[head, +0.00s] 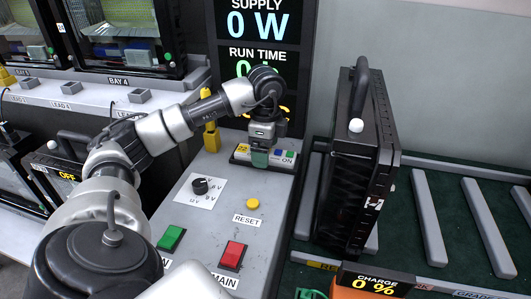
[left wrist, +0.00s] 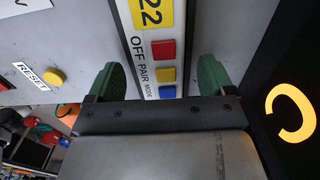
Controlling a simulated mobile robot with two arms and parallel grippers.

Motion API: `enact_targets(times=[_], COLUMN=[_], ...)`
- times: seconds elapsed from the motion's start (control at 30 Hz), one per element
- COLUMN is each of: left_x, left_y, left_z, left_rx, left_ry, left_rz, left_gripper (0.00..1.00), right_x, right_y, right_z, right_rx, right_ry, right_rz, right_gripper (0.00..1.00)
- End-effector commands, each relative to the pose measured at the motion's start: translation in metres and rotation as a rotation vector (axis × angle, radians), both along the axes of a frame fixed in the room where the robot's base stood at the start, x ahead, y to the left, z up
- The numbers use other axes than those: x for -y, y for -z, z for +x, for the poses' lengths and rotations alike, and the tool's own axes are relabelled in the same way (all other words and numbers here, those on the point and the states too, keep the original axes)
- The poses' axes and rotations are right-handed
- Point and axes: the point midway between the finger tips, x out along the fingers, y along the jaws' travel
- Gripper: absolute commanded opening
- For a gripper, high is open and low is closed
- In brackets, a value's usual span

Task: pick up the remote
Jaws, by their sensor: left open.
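The remote (head: 242,153) is a pale strip on the grey console, with a yellow "22" label and coloured buttons. In the left wrist view the remote (left wrist: 150,52) runs between the fingers, showing red, yellow and blue buttons and the words OFF, PAIR and MODE. My left gripper (head: 261,157) points down over it in the head view and hides its middle. In the left wrist view my left gripper (left wrist: 161,80) is open, with one green fingertip on each side of the remote and gaps between. My right gripper is not in view.
The console carries a dial (head: 200,187), a yellow RESET button (head: 253,204), a green button (head: 171,238) and a red button (head: 232,255). A display (head: 265,25) stands behind. A tall black housing (head: 350,165) stands right of the console, beside grey rails (head: 428,215).

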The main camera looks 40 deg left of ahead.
Motion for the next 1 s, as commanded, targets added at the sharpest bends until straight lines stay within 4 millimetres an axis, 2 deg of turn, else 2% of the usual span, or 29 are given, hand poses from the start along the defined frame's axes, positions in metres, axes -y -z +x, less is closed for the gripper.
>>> enact_targets(times=[0.23,0.6,0.87,1.0], left_x=[-0.0001,0.0,-0.0001,0.0001], left_y=[0.0021,0.0018,0.0005,-0.007], left_z=[-0.0001,0.0,0.0002,0.0006], left_rx=[0.001,0.001,0.001,0.004], left_ry=[0.0,0.0,0.0,0.0], left_rz=[0.0,0.0,0.0,-0.001], left_gripper=[0.83,0.28,0.27,0.27], right_x=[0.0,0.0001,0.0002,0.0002], right_y=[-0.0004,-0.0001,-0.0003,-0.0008], right_z=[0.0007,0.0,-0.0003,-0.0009], right_rx=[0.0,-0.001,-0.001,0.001], right_ry=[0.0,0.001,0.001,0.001], right_rz=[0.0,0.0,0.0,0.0], right_gripper=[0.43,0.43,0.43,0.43])
